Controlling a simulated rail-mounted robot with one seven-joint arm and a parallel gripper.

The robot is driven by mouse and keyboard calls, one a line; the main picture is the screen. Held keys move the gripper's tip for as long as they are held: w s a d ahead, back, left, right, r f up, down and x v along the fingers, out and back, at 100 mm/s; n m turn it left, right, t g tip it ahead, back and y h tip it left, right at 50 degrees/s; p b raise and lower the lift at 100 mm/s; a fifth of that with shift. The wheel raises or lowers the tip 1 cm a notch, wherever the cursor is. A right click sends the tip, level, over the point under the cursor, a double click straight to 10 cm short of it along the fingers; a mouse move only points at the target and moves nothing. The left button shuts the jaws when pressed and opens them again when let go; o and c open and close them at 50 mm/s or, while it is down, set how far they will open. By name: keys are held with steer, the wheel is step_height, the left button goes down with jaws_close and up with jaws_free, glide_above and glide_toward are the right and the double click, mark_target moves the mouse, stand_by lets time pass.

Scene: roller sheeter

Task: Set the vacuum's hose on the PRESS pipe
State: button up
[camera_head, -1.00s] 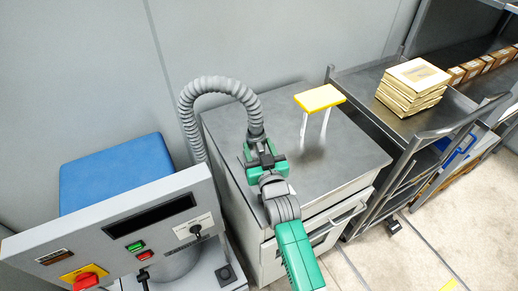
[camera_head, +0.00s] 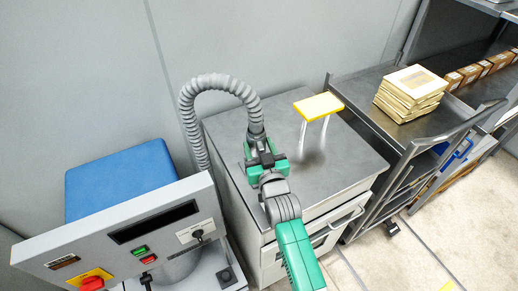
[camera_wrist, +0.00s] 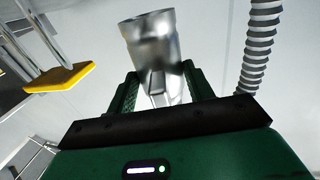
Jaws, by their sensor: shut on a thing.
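My gripper (camera_head: 260,150) is above the steel cabinet top. In the wrist view, its green fingers (camera_wrist: 157,85) are shut on a shiny metal cuff (camera_wrist: 150,38), which appears to be the hose's end. The grey ribbed hose (camera_head: 221,82) rises from my gripper, loops over to the left and drops behind the cabinet's left side. A length of it shows at the right of the wrist view (camera_wrist: 259,45). The cuff is mostly hidden by my gripper in the head view. No pipe labelled PRESS can be made out.
The steel cabinet (camera_head: 345,165) carries a yellow plate (camera_head: 319,106) on two pale posts, right of my gripper; the plate also shows in the wrist view (camera_wrist: 60,78). A grey control panel (camera_head: 115,245) and blue-topped unit (camera_head: 120,178) stand left. A cart (camera_head: 400,130) with stacked boards stands right.

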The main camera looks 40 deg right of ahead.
mark_target(259, 126)
steer(key=shift+r+p, duration=0.7)
steer(key=shift+r, duration=0.7)
steer(key=r+p, duration=0.1)
steer(key=p, duration=0.1)
steer(key=w+r+n+y+p, duration=0.1)
steer(key=r+p, duration=0.1)
steer(key=w+r+y+p, duration=0.1)
steer(key=r+p, duration=0.1)
steer(key=p, duration=0.1)
steer(key=shift+a+r+t, duration=0.2)
steer(key=shift+a+t, duration=0.05)
steer(key=shift+t, duration=0.15)
steer(key=shift+s+d+n+y+p, duration=0.15)
steer(key=shift+s+n+y+p, duration=0.15)
steer(key=shift+p, duration=0.6)
steer(key=shift+s+d+f+n+y+p, duration=0.35)
steer(key=shift+s+p, duration=0.3)
steer(key=shift+p, duration=0.35)
steer(key=shift+s+f+t+y, duration=0.2)
steer(key=shift+f+t+y, duration=0.1)
steer(key=shift+f, duration=0.1)
step_height(259, 126, down, 8)
steer(key=b, duration=0.7)
steer(key=shift+f, duration=0.25)
